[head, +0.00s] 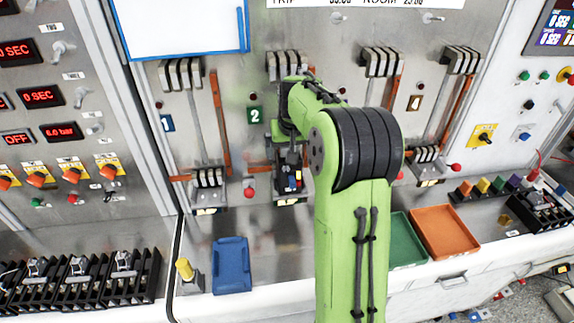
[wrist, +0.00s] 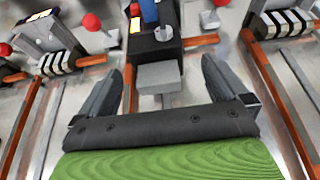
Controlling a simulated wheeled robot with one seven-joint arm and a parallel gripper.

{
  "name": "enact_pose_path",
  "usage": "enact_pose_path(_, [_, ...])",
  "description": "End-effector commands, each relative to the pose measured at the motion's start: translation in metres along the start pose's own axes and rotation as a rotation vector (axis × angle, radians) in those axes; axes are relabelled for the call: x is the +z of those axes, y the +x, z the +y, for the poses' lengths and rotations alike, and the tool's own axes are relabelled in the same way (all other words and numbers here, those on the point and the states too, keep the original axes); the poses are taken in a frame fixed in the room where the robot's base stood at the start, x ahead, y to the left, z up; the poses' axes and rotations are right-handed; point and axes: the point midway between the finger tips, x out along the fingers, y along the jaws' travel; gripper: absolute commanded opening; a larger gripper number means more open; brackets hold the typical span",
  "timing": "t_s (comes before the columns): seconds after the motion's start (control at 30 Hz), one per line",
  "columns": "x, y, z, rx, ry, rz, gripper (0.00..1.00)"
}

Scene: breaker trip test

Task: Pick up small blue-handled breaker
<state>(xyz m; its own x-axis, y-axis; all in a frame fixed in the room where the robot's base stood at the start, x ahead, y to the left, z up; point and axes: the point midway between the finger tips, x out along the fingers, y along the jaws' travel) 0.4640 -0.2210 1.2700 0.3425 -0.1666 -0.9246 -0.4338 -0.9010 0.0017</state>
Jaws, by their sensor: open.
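A small black breaker with a blue part (head: 291,178) is mounted on the grey panel at station 2 in the head view. In the wrist view its black body (wrist: 156,42) lies just beyond my fingertips, with the blue part (wrist: 149,12) at the top edge. A grey block (wrist: 158,76) on its near side lies between the fingers in the picture. My gripper (wrist: 164,64) is open, one finger on each side of that block, and nothing is held. I cannot tell the remaining depth. In the head view my green arm hides the gripper's fingers and part of station 2.
Striped terminal blocks (wrist: 60,62) and red knobs (wrist: 91,21) stand to either side. Orange bars (wrist: 267,78) run along the panel. Below are a blue tray (head: 231,265), a yellow-topped post (head: 185,270), a green tray (head: 405,242) and an orange tray (head: 445,230).

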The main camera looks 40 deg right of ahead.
Motion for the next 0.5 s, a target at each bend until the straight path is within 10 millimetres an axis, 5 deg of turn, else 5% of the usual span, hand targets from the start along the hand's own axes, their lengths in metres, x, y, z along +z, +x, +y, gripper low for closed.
enact_pose_path(0.3, [-0.006,0.046,0.0,0.0,0.0,-0.004,1.0])
enact_pose_path(0.5, [-0.006,0.054,0.001,0.001,0.0,0.0,1.0])
